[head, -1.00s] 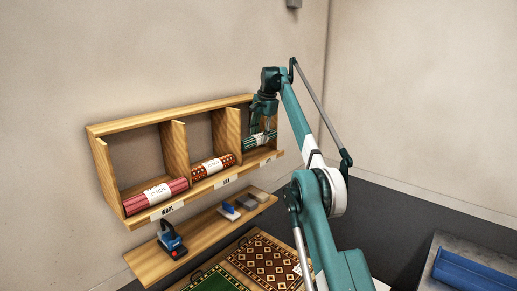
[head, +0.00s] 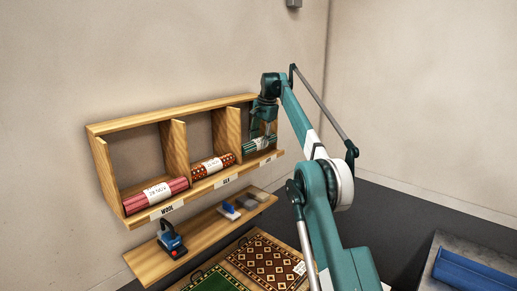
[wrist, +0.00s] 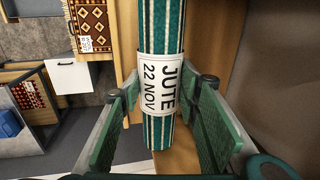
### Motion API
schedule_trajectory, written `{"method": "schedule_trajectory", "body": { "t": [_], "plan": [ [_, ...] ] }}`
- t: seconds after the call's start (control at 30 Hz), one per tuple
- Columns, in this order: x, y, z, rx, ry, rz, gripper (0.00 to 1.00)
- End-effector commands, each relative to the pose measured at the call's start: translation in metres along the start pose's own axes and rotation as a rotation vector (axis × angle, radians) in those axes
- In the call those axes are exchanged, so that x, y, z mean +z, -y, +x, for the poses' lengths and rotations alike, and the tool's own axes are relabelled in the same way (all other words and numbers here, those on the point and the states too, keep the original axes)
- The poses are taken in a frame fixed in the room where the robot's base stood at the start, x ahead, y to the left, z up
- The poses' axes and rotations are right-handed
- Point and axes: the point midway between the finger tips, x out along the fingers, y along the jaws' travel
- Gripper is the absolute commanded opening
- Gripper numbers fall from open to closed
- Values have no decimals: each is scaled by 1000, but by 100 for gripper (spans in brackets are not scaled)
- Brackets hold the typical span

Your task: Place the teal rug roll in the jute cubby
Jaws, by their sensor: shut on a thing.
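The teal and cream striped rug roll (head: 257,145) lies in the rightmost cubby of the wooden wall shelf, low over or on the cubby floor. In the wrist view the roll (wrist: 163,25) carries a white tag reading "JUTE 22 NOV". My gripper (head: 264,133) is shut on the roll from above, with one green finger pad on each side of the tag (wrist: 160,88). The label (head: 267,162) under this cubby is too small to read. I cannot tell whether the roll touches the floor.
A pink roll (head: 155,195) fills the left cubby, labelled "WOOL", and an orange dotted roll (head: 213,166) the middle one. A lower shelf (head: 195,239) holds a blue-and-black tool (head: 171,238) and small blocks. Patterned rugs lie below; a blue roll (head: 475,272) is at right.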

Motion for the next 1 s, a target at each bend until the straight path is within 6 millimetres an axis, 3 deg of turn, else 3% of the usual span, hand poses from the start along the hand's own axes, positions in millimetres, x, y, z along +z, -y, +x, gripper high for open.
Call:
{"method": "schedule_trajectory", "body": {
  "t": [0.43,0.97,1.0],
  "plan": [
    [0,-4,31,0,0,0,15],
    [0,-5,38,0,0,0,15],
    [0,-5,38,0,0,0,37]
  ]
}}
